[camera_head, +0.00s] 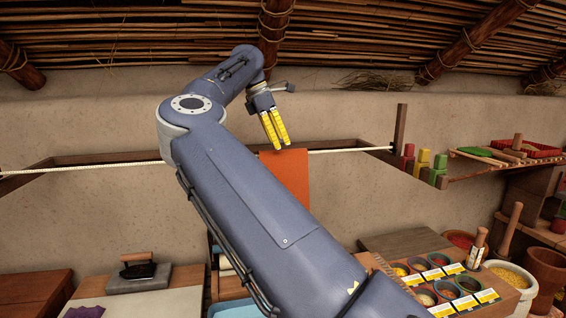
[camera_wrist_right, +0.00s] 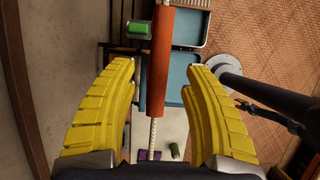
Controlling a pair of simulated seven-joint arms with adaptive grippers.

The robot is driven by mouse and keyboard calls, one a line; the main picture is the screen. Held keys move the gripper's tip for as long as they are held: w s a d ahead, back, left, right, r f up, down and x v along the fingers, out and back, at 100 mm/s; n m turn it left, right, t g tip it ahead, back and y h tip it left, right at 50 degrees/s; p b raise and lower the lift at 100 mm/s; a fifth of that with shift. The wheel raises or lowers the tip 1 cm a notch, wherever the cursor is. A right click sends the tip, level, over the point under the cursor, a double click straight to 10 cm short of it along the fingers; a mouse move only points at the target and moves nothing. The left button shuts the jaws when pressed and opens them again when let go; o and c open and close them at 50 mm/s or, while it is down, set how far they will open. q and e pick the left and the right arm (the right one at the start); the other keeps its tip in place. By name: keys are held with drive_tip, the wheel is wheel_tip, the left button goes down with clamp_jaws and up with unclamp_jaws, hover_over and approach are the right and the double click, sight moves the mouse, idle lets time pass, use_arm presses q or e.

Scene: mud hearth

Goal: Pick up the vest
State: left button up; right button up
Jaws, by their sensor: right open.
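An orange cloth (camera_head: 289,176), which I take to be the vest, hangs folded over a white rope (camera_head: 110,167) by the wall. My right arm hides part of it in the head view. My right gripper (camera_head: 277,143) is above the cloth's top edge, pointing down, open and empty. In the right wrist view the cloth (camera_wrist_right: 159,55) is seen from above as a narrow strip along the rope, between the open yellow fingers (camera_wrist_right: 160,70). It appears apart from both fingers. My left gripper is not in view.
A purple cloth (camera_head: 84,312) and a dark iron (camera_head: 138,268) are at lower left. A shelf (camera_head: 475,172) is at right. Beams cross overhead.

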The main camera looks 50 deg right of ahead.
sight(282, 150)
drive_tip(key=shift+x, duration=2.05)
drive_tip(key=shift+o, duration=0.2)
drive_tip(key=c, duration=1.1)
